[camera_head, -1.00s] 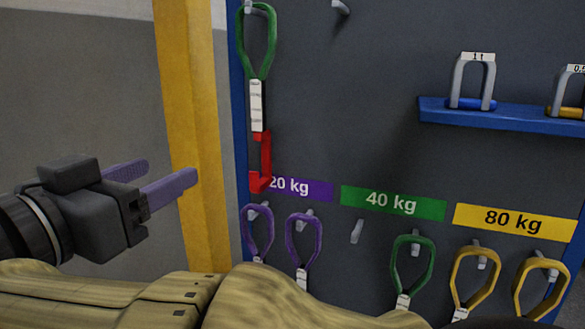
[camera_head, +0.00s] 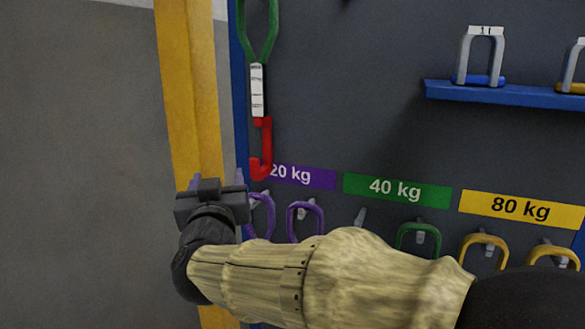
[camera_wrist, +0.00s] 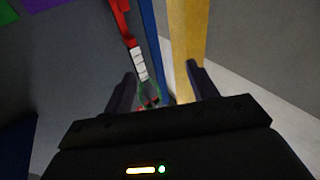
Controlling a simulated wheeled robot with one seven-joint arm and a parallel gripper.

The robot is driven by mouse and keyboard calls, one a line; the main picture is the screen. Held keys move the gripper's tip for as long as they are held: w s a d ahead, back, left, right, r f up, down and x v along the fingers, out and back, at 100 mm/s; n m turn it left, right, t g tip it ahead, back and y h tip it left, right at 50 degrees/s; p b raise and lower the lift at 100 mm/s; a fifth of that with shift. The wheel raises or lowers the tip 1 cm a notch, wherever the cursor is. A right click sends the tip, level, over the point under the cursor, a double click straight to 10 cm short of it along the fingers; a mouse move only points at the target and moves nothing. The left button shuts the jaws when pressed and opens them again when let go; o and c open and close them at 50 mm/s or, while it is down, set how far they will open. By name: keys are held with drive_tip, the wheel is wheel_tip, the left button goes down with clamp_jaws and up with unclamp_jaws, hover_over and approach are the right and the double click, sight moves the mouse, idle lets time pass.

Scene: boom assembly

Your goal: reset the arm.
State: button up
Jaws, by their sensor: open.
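My gripper (camera_head: 216,180) is in front of the yellow post, at the left edge of the dark tool board, low in the head view. Its two purple fingers are apart with nothing seen between them in the head view. In the wrist view my gripper (camera_wrist: 163,85) also shows its fingers spread wide. A green sling (camera_head: 257,35) with a white tag and red hook (camera_head: 262,150) hangs on the board above and to the right of my gripper. The sling also shows in the wrist view (camera_wrist: 150,94), beyond the fingers and apart from them as far as I can tell.
Purple slings (camera_head: 304,215) hang under the 20 kg label, close to the right of my gripper. A green sling (camera_head: 418,236) and yellow slings (camera_head: 484,243) hang farther right. A blue shelf (camera_head: 500,94) holds shackles. The yellow post (camera_head: 188,80) stands close; left of it is bare wall.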

drive_tip(key=d+f+n+g+b, duration=0.1)
drive_tip(key=d+f+g, duration=0.4)
drive_tip(key=f, duration=0.6)
drive_tip(key=d+f+g+b, duration=0.1)
drive_tip(key=d+f+g, duration=0.1)
drive_tip(key=d+f, duration=0.75)
drive_tip(key=s+d+f+m+g+h+b, duration=0.1)
drive_tip(key=s+d+f+g, duration=0.4)
drive_tip(key=f, duration=0.5)
drive_tip(key=s+d+f+m+g+h+b, duration=0.1)
drive_tip(key=s+d+f+g, duration=0.3)
drive_tip(key=s+d+f, duration=0.5)
drive_tip(key=shift+s+d+f+m+g+h+b, duration=0.15)
drive_tip(key=shift+s+f+m+g+h+b, duration=0.25)
drive_tip(key=shift+s+f+m, duration=0.5)
